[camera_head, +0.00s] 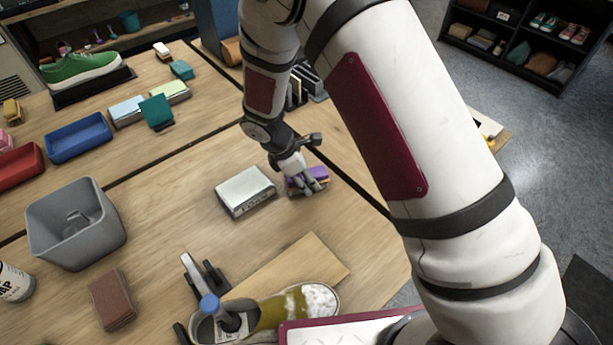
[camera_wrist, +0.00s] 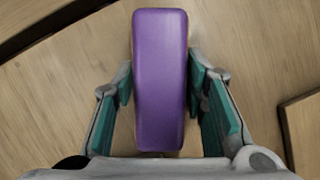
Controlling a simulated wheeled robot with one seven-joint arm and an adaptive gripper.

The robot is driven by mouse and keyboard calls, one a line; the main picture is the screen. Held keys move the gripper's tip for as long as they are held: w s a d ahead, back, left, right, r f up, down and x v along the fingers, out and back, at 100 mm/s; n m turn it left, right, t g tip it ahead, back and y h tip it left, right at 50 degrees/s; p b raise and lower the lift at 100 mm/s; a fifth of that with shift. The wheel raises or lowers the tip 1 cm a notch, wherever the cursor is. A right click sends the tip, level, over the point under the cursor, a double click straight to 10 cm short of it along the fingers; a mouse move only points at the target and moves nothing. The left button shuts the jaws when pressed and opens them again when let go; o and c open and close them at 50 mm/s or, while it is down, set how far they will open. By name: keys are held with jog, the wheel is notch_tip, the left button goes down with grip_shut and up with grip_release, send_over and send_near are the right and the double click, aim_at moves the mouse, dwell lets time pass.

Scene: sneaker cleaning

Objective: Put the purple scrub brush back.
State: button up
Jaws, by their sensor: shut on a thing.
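The purple scrub brush (camera_head: 314,174) is at the right part of the table, just right of a white-topped block. In the wrist view the brush (camera_wrist: 160,75) shows its purple top, lengthwise between the fingers. My gripper (camera_head: 303,184) points down over the brush. In the wrist view my gripper (camera_wrist: 163,95) has its teal-padded fingers on both sides of the brush, shut on it. The underside of the brush is hidden, so I cannot tell whether it touches the table.
The white-topped block (camera_head: 245,190) stands close left of the brush. A sneaker (camera_head: 270,312) is at the front on a holder. A grey bin (camera_head: 75,222), a blue tray (camera_head: 79,138) and a red tray (camera_head: 18,168) are at left. Bare table lies left of the block.

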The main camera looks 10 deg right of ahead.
jog(key=o, duration=1)
jog(key=shift+f, duration=0.25)
jog(key=shift+r, duration=0.1)
